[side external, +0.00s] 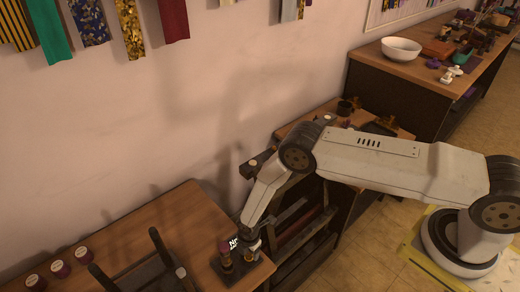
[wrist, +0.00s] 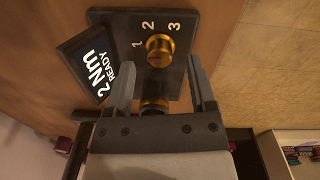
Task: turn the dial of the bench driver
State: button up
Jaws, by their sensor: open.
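The bench driver is a dark plate (wrist: 112,18) with a round gold dial (wrist: 160,50), the white numbers 1, 2 and 3 around it, and a tilted black display (wrist: 88,62) reading "2 Nm READY". My gripper (wrist: 161,58) is open, with one finger on each side of the dial in the wrist view. I cannot tell whether the fingers touch the dial. A second gold and dark part (wrist: 154,105) is partly hidden by my gripper. In the side view, my gripper (side external: 250,242) points down over the driver (side external: 228,268) at the table's right end.
A dark wooden rack (side external: 300,225) stands right of the table. Ties hang on the wall above.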

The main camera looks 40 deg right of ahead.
jog(key=shift+f, duration=0.95)
grip_shut()
